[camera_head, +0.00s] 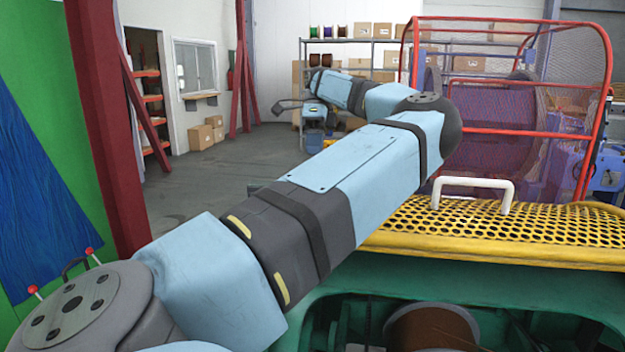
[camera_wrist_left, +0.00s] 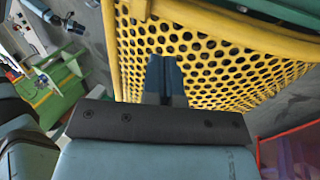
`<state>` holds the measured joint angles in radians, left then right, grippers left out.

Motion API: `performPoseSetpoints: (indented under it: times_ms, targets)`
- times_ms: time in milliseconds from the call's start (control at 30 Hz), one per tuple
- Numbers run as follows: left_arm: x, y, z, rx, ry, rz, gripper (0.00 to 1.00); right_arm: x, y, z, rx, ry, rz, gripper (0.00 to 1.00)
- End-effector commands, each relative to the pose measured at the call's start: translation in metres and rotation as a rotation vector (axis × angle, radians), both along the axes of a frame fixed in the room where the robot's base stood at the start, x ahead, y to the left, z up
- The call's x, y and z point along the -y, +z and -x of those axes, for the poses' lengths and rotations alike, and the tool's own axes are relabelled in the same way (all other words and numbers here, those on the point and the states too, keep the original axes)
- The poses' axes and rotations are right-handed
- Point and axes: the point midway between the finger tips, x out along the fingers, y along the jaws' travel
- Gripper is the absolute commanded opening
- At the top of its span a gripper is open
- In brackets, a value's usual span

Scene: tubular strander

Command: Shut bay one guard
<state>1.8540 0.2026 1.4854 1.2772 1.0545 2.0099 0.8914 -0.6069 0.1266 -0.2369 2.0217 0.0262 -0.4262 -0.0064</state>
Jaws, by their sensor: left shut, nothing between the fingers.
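A yellow perforated guard (camera_head: 530,228) with a yellow tube rim and a white bar handle (camera_head: 472,183) sits at the right of the head view. The green frame's opening shows below its near edge, so the bay is uncovered on this side. I cannot read a bay number. My left arm crosses in front of the guard's left part. My left gripper (camera_head: 284,107) is small and far off in the head view. In the left wrist view its fingers (camera_wrist_left: 164,75) are shut and empty, pointing toward the yellow perforated sheet (camera_wrist_left: 215,60); contact cannot be told. My right gripper is out of view.
A brown spool (camera_head: 432,328) lies inside the green machine frame (camera_head: 350,285). A red-framed mesh cage (camera_head: 520,130) stands behind the guard. A red column (camera_head: 105,130) is at left. Grey floor (camera_head: 215,180) is open beyond my arm.

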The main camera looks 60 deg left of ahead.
Motion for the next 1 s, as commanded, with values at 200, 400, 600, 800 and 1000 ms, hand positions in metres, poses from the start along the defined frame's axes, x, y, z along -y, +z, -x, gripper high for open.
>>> performPoseSetpoints:
  times_ms: [200, 400, 600, 800, 1000]
  targets:
    - [0.008, -0.023, 0.006, -0.005, 0.002, 0.000, 0.00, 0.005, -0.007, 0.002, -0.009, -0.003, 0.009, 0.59]
    - [0.020, -0.056, 0.015, -0.004, 0.000, 0.001, 0.00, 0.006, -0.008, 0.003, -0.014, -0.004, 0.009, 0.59]
    - [0.029, -0.081, 0.022, -0.001, -0.002, 0.001, 0.00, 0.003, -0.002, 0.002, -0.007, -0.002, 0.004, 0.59]
    - [0.032, -0.090, 0.025, -0.001, -0.003, -0.001, 0.00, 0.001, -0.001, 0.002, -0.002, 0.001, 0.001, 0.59]
    - [0.032, -0.091, 0.025, -0.001, -0.003, -0.001, 0.00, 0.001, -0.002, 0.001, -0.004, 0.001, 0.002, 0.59]
